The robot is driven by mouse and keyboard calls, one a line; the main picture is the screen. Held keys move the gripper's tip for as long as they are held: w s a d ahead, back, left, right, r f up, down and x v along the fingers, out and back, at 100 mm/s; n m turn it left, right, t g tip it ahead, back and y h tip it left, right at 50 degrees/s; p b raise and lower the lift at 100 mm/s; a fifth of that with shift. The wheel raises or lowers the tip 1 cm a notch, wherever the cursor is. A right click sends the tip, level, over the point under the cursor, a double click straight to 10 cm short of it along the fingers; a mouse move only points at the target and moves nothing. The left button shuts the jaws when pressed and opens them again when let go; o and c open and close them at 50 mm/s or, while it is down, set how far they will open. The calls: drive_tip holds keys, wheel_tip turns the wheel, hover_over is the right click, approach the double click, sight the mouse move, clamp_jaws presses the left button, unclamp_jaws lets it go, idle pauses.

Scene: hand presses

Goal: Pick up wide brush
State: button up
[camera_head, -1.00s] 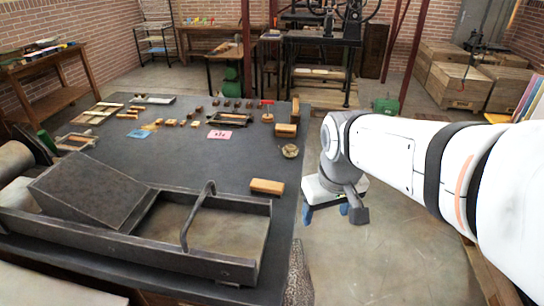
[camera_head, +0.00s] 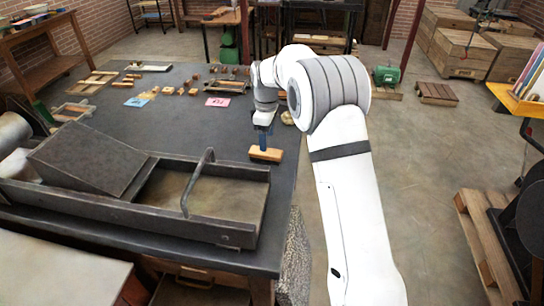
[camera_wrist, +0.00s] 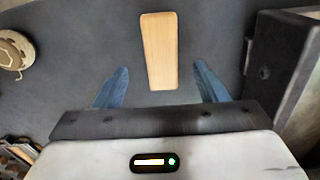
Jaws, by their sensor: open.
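A light wooden block (camera_head: 266,154), which I take to be the wide brush, lies on the dark table near its right edge; no bristles show. In the wrist view the wooden block (camera_wrist: 160,52) stands lengthwise, just ahead of and between the lines of my two blue fingers. My gripper (camera_head: 264,140) is above the block in the head view, pointing down. In the wrist view my gripper (camera_wrist: 160,84) is open with nothing between its fingers. Whether the fingertips touch the block or hover above it, I cannot tell.
The dark metal press bed (camera_head: 225,232) with its raised handle (camera_head: 197,182) stands left of the block; its wall (camera_wrist: 296,75) shows close on the right in the wrist view. A round pale item (camera_wrist: 14,50) lies at the left. Small wooden pieces and pink and blue cards lie further back.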

sight(266, 153)
drive_tip(key=f, duration=0.3)
drive_tip(key=f+p, duration=0.1)
drive_tip(key=f, duration=0.3)
drive_tip(key=shift+s+a+p, duration=0.2)
drive_tip(key=shift+p, duration=0.1)
drive_tip(key=shift+c, duration=0.3)
drive_tip(key=c, duration=1.1)
